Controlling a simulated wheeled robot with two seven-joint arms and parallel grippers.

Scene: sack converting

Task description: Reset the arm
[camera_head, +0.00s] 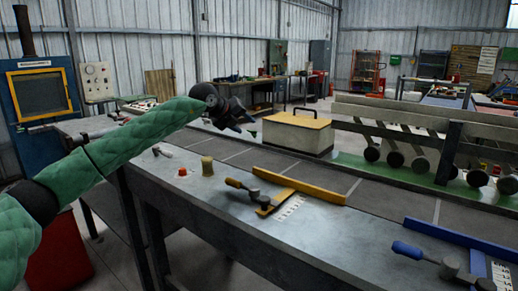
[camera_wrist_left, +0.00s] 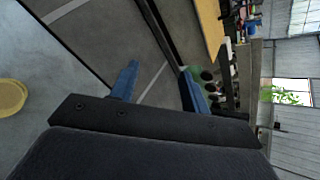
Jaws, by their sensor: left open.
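My left arm, in a green quilted sleeve, reaches in from the left of the head view. Its dark gripper (camera_head: 240,118) hangs above the far part of the bench, left of a cream box with a yellow lid (camera_head: 297,120). In the left wrist view the two blue fingers (camera_wrist_left: 160,88) stand apart with nothing between them. The gripper is open and empty. My right gripper is in neither view.
Rollers (camera_head: 420,165) line the far side.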

